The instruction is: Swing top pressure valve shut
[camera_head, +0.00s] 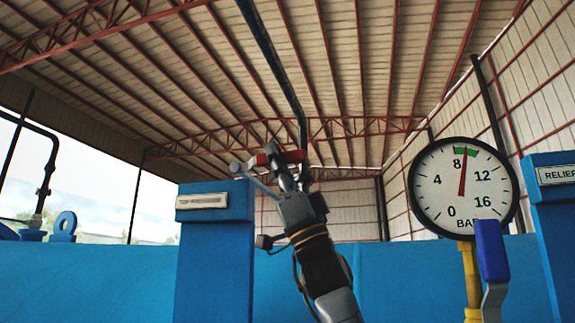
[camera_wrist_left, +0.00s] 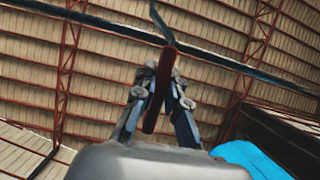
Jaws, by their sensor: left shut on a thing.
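My left gripper (camera_head: 288,162) is raised in the middle of the head view, in front of the roof. It is shut on a red lever handle (camera_head: 262,159). In the left wrist view the red handle (camera_wrist_left: 152,112) runs between the two fingers of the gripper (camera_wrist_left: 162,88). A thin bent grey stem (camera_wrist_left: 160,22) continues from the handle's far end. The valve body that the handle belongs to is hard to make out behind the gripper. My right gripper is in neither view.
A round pressure gauge (camera_head: 440,190) stands at right, its needle just past 8 in a green band. A blue-gripped lever (camera_head: 490,250) hangs beside its yellow pipe (camera_head: 471,275). Blue posts stand left (camera_head: 215,265) and far right (camera_head: 555,230), the latter labelled RELIEF.

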